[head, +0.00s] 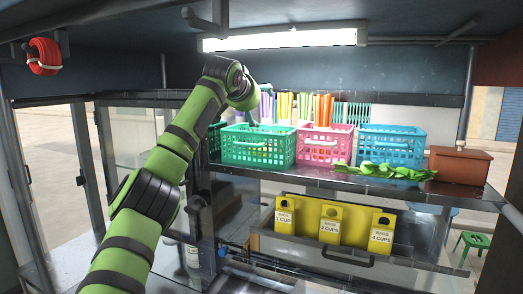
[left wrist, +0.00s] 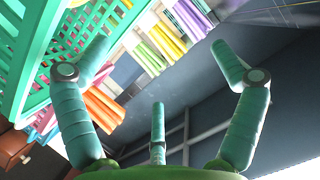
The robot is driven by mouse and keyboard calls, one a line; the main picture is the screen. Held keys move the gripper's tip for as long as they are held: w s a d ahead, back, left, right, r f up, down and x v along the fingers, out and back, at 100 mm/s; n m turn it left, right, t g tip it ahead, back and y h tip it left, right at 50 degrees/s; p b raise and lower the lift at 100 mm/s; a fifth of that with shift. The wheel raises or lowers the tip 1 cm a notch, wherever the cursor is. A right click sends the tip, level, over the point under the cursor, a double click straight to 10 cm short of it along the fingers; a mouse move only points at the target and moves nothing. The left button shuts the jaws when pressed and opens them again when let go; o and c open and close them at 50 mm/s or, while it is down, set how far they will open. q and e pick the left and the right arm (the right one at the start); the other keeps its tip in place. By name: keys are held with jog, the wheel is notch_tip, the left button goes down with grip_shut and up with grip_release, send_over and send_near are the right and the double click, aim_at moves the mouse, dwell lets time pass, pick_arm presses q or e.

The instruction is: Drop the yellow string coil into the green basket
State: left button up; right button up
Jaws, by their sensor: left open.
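The green basket (head: 258,146) stands at the left end of the metal shelf, beside a pink basket. Its lattice wall also fills the upper left of the left wrist view (left wrist: 38,62). My left arm reaches up from the lower left, and its wrist is above and at the left side of the green basket. My left gripper (left wrist: 160,82) has its teal fingers spread wide with nothing between them. I see no yellow string coil in either view; the basket's inside is hidden by its walls. My right gripper is not in view.
A pink basket (head: 324,145) and a blue basket (head: 391,147) stand to the right, with coloured sticks behind. Green strips (head: 385,171) and a brown box (head: 460,165) share the shelf (head: 320,178). A red coil (head: 43,57) hangs at upper left. A lamp (head: 282,39) is overhead.

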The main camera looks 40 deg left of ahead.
pick_arm(q)
jog(key=v, duration=1.2)
